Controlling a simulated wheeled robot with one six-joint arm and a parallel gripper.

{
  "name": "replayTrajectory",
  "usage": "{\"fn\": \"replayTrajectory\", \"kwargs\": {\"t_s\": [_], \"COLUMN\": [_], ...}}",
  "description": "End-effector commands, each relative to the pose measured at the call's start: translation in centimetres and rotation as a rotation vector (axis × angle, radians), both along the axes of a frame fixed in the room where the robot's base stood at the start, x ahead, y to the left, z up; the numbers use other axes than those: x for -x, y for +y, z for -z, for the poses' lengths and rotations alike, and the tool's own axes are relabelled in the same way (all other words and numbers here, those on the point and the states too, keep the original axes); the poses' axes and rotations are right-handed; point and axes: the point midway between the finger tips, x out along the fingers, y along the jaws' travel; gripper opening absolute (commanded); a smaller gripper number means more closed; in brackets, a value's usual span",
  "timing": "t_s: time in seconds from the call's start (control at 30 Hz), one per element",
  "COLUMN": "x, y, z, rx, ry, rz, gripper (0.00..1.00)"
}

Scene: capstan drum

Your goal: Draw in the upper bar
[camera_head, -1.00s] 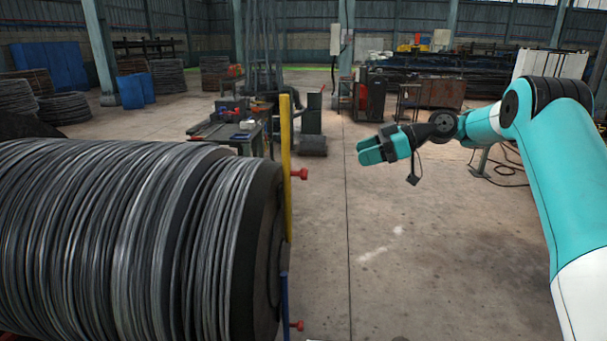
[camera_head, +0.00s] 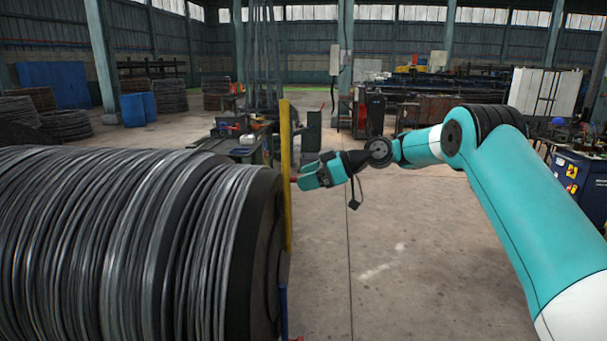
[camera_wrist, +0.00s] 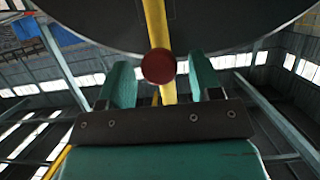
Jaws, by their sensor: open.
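The upper bar (camera_head: 286,150) is yellow and stands upright at the flat end of the drum (camera_head: 130,245). Its red knob (camera_wrist: 158,66) shows in the wrist view, in line with the space between my two fingers, with the yellow bar (camera_wrist: 156,22) behind it. In the head view the knob is mostly hidden by my gripper (camera_head: 304,178), only a bit of red showing. My gripper is open, its teal fingers on either side of the knob's line. I cannot tell how deep the knob sits between them.
A lower blue bar (camera_head: 283,308) shows at the drum's end, its red knob cut by the bottom edge. A workbench (camera_head: 243,145) with tools stands behind the drum. The floor (camera_head: 400,270) right of the drum is clear. A blue cabinet (camera_head: 575,180) stands far right.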

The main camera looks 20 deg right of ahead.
Motion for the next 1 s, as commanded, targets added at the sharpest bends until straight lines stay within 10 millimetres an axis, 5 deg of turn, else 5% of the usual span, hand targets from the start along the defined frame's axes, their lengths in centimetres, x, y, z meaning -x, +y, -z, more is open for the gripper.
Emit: {"fn": "replayTrajectory", "kwargs": {"t_s": [0.43, 0.7, 1.0], "x": [-0.5, -0.5, -0.4], "y": [1.1, 1.1, 3.0], "z": [0.6, 0.6, 2.7], "rx": [0.0, 0.001, 0.001], "ry": [0.0, 0.0, 0.001], "rz": [0.001, 0.001, -0.022], "gripper": [0.58, 0.0, 0.0]}}
